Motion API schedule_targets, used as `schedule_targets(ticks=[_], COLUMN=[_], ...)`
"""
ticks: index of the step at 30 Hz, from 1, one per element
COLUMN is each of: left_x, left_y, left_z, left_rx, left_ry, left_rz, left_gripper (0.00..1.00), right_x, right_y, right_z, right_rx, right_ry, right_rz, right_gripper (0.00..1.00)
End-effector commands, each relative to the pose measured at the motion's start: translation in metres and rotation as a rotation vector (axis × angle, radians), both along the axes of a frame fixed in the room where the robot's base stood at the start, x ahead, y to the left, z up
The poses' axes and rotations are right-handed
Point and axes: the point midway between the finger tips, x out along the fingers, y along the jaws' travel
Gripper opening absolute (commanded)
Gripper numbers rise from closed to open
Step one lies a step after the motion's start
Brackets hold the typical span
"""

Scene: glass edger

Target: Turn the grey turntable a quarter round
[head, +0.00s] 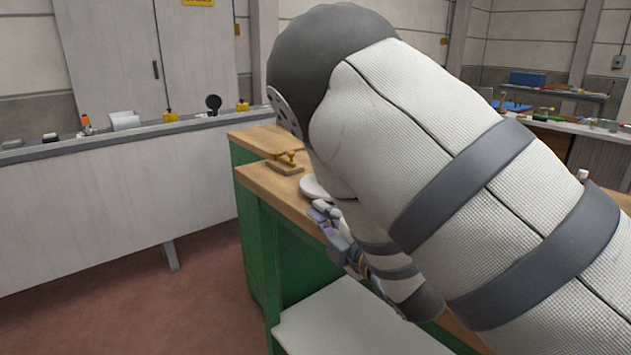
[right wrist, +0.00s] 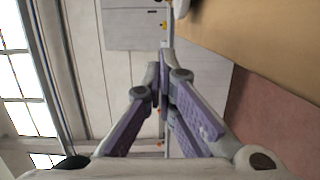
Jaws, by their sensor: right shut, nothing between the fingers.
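A pale round disc (head: 311,187), which looks like the turntable, lies on the wooden bench top in the head view. My right arm hides most of it, so its angle cannot be told. My right gripper (head: 321,213) is at the bench's front edge, just in front of the disc; whether it touches the disc cannot be seen. In the right wrist view my right gripper (right wrist: 163,62) has its purple fingers together, with nothing between them. My left gripper is out of view.
The wooden bench top (head: 250,142) stands on a green frame (head: 249,225). A white panel (head: 345,322) sits low in front. A long grey counter (head: 90,200) stands at left, with clear floor between.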

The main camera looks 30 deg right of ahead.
Motion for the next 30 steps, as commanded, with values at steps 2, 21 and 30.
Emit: schedule_targets(ticks=[2, 21, 30], left_x=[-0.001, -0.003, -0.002], left_y=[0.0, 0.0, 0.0], left_z=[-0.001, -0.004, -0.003], left_rx=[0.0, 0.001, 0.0], left_ry=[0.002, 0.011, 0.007], left_rz=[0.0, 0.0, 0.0], left_gripper=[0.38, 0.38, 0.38], right_x=[0.005, 0.088, 0.082], right_y=[0.0, -0.035, -0.046], right_z=[0.001, 0.003, 0.0], right_rx=[-0.003, -0.001, -0.001], right_ry=[-0.004, -0.005, -0.001], right_rz=[0.002, -0.003, 0.0], right_gripper=[0.0, 0.0, 0.0])
